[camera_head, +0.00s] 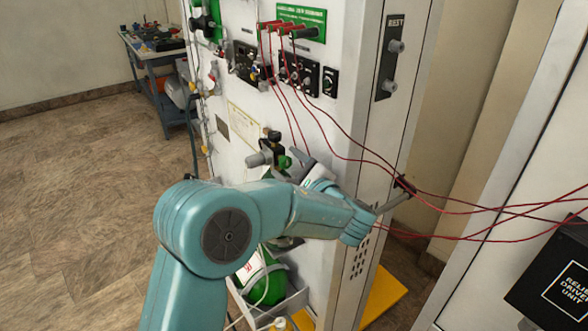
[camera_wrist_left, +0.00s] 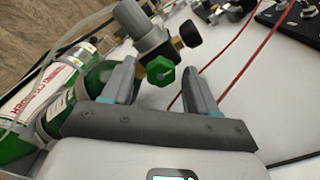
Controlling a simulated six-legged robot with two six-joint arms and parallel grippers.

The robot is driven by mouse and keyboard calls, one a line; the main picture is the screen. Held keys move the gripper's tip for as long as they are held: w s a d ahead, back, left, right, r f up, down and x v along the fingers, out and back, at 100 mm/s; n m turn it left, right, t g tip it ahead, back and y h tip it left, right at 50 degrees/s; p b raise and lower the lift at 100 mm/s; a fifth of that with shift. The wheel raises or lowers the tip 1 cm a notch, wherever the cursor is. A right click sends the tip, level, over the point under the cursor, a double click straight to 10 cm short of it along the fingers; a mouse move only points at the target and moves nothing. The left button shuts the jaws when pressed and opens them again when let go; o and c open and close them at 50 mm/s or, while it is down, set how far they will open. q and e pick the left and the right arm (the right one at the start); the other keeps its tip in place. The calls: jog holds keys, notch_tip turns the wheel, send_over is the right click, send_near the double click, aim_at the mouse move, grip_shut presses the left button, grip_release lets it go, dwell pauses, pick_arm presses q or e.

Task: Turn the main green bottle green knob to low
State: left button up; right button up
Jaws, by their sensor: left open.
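The green knob (camera_wrist_left: 160,72) is a small faceted knob on a brass and grey regulator (camera_wrist_left: 146,32), in the left wrist view. The green bottle (camera_wrist_left: 95,82) with a white and red label lies to the left of the knob there. In the head view its lower part (camera_head: 264,278) shows beneath my arm. My left gripper (camera_wrist_left: 158,86) is open, with its two fingers on either side of the knob and apart from it. In the head view the gripper (camera_head: 293,168) is beside the regulator, partly hidden by my own arm. My right gripper is not in view.
The white panel (camera_head: 236,150) stands behind the regulator. Thin red cables (camera_head: 340,128) run from its top across to the right, close to my arm. A black relief driver unit (camera_head: 560,280) is at lower right. A blue table (camera_head: 165,85) stands at upper left, with open floor before it.

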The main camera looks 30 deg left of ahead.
pick_arm(q)
jog(key=b+v, duration=0.2)
jog(key=v, duration=1.4)
jog(key=shift+s+d, duration=0.1)
jog(key=shift+d, duration=0.05)
